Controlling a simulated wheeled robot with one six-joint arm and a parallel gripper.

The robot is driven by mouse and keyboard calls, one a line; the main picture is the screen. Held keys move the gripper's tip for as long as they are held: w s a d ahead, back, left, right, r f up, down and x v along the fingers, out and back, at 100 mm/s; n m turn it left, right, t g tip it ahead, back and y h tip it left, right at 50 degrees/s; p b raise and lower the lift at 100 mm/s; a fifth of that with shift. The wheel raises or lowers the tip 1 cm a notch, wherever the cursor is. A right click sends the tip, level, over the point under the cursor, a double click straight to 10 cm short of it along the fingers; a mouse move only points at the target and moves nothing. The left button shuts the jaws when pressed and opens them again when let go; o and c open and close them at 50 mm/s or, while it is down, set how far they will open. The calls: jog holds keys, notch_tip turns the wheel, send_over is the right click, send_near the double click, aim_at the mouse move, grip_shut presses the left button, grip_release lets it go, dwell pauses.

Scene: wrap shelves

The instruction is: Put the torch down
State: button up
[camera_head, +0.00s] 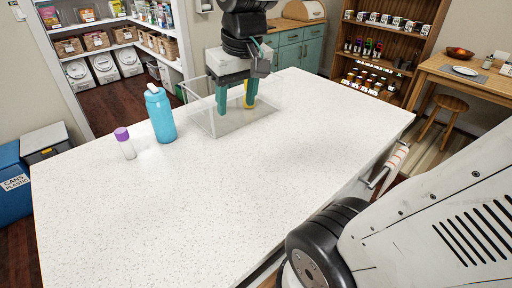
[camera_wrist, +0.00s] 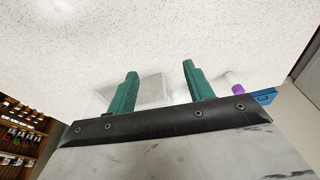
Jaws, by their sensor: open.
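My gripper (camera_head: 235,108) is open and points down over the clear bin (camera_head: 205,124) at the back of the white counter. Its two green fingers also show apart in the wrist view (camera_wrist: 160,68), with no object held between them. A narrow yellow thing (camera_head: 246,96), perhaps the torch, shows beside the right finger in the head view. It is partly hidden by that finger, and I cannot tell whether it touches it. No torch can be made out in the wrist view, where part of the clear bin shows faintly between the fingers.
A blue bottle (camera_head: 160,115) and a small purple-capped bottle (camera_head: 125,143) stand upright left of the bin. The front and right of the counter (camera_head: 270,170) are clear. A blue waste bin (camera_head: 12,185) stands on the floor at left; shelves line the back.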

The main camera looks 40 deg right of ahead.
jog(key=s+a+f, duration=0.2)
jog(key=s, duration=0.4)
jog(key=s+a+f+n+g, duration=0.1)
jog(key=s+a+f, duration=0.1)
jog(key=s, duration=0.3)
jog(key=shift+s+f, duration=0.2)
jog(key=shift+s, duration=0.2)
